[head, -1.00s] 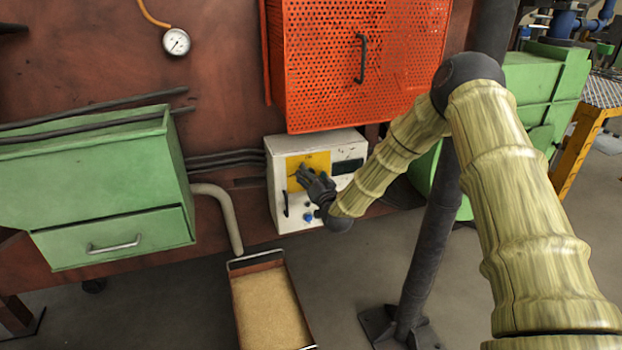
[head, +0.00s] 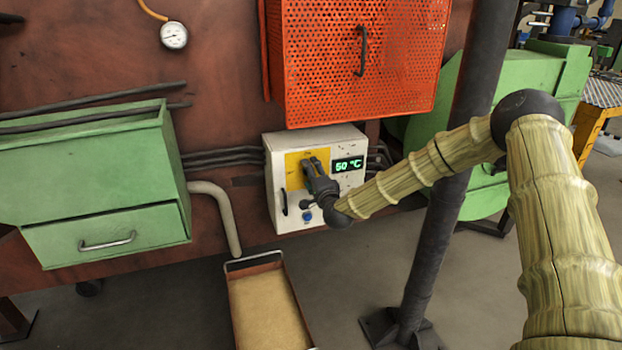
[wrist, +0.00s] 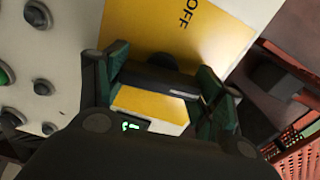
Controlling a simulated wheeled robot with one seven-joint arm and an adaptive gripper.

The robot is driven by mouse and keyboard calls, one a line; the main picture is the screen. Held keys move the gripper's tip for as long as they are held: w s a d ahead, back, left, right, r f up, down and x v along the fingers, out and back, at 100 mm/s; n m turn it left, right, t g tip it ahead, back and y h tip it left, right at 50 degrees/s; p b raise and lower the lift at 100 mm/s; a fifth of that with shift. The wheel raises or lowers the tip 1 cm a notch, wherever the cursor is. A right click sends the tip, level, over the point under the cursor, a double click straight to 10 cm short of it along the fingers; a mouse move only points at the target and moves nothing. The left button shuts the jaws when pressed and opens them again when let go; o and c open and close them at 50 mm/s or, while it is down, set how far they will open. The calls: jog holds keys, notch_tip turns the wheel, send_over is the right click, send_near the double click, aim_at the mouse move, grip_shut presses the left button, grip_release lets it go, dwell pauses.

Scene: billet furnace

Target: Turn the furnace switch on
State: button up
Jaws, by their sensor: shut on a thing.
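The white control box (head: 350,146) hangs below the orange perforated cabinet. Its yellow switch plate (head: 293,172) is partly covered by my gripper (head: 315,168). The display (head: 348,164) is lit green and reads 50 °C. In the wrist view the dark switch handle (wrist: 160,80) lies between the fingers of my gripper (wrist: 158,88), which is shut on it. The word OFF shows on the yellow plate (wrist: 205,38) beyond the handle. Any ON label is too small or hidden to read.
An orange perforated cabinet (head: 330,60) is above the box. A dark pole (head: 440,230) stands to the right. A green drawer unit (head: 80,190) is at left. A tray of tan material (head: 264,305) sits below the box.

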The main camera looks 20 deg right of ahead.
jog(key=shift+d+f+m+b, duration=0.15)
jog(key=shift+m+b, duration=0.15)
jog(key=shift+m, duration=0.4)
jog(key=o, duration=1)
jog(key=s, duration=1.2)
jog(key=shift+d, duration=0.1)
